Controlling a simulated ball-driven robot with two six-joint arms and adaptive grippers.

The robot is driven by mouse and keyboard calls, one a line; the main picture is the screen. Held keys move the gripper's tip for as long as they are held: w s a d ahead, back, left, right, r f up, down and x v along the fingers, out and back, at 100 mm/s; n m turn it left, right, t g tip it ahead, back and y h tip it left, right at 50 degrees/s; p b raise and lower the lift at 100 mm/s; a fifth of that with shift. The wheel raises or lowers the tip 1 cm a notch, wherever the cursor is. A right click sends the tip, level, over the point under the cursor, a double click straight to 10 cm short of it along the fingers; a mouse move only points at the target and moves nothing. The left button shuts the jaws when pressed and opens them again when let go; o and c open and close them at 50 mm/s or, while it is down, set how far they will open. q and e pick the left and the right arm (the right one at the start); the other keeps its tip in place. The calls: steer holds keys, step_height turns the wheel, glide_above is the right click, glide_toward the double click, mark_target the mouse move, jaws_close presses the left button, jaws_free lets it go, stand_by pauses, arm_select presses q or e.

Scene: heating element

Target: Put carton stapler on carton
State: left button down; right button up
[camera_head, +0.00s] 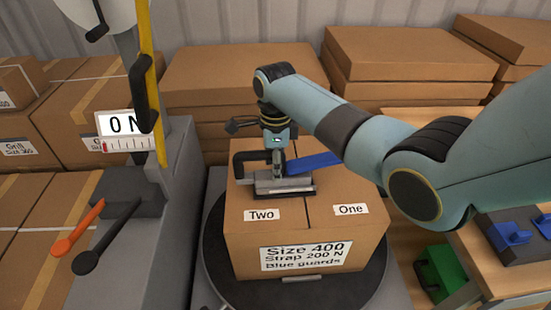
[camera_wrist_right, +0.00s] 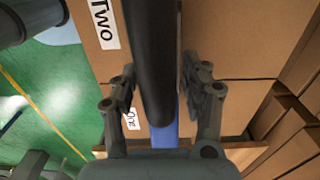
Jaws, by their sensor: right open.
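The carton (camera_head: 305,235) sits closed on a black round plate, with labels "Two" and "One" on top and "Size 400, Strap 200 N, Blue guards" on its front. The carton stapler (camera_head: 285,188) rests on the carton's top, with a grey base, black grip and blue lever. My right gripper (camera_head: 277,157) is at the stapler, reaching down from above. In the right wrist view, its open fingers (camera_wrist_right: 160,85) stand on either side of the stapler's black and blue parts (camera_wrist_right: 150,60); I cannot tell whether they touch. My left gripper is not in view.
A grey machine with a "0 N" scale (camera_head: 122,125) and orange and black levers stands left of the carton. Stacked cartons (camera_head: 235,75) fill the back. A wooden bench (camera_head: 500,260) with blue parts and a green box (camera_head: 440,275) are at the right.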

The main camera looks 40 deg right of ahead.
step_height(320, 180, up, 12)
steer(key=shift+r, duration=0.1)
stand_by(0.7)
